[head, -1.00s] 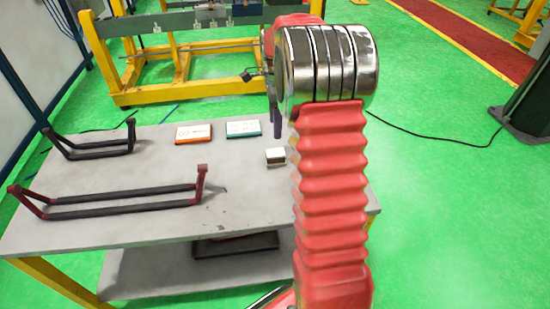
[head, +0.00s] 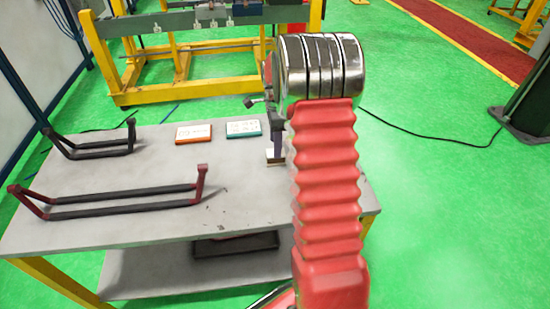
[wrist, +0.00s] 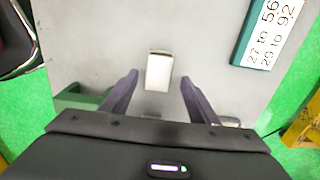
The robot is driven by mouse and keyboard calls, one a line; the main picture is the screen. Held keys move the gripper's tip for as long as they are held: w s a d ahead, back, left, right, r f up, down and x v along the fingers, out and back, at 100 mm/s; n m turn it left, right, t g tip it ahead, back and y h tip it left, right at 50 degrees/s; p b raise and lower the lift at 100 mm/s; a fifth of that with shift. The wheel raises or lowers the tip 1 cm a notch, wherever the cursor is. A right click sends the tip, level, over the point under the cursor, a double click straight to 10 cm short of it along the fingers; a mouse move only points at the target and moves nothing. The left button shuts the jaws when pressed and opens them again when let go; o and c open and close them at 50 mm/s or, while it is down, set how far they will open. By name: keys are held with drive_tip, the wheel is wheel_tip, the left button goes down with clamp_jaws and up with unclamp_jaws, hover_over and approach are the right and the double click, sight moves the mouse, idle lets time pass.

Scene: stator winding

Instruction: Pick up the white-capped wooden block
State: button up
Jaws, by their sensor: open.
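The white-capped wooden block (wrist: 159,71) lies on the grey table top, its pale top showing in the wrist view. In the head view the block (head: 274,161) is at the table's right part, partly hidden by my gripper. My gripper (wrist: 158,82) is open and empty, with one dark finger to the left of the block and one to the right. Gaps show between the block and both fingers. In the head view a dark finger of my gripper (head: 277,141) reaches down at the block. I cannot tell how far the fingertips are above the table.
A teal-edged card (head: 243,129) and an orange-edged card (head: 194,133) lie left of the block.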

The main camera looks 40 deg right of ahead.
drive_tip(key=shift+f, duration=2.6)
drive_tip(key=shift+c, duration=0.2)
drive_tip(key=c, duration=1)
drive_tip(key=shift+o, duration=0.2)
drive_tip(key=shift+r, duration=0.15)
wheel_tip(320, 180, up, 10)
drive_tip(key=shift+f, duration=0.1)
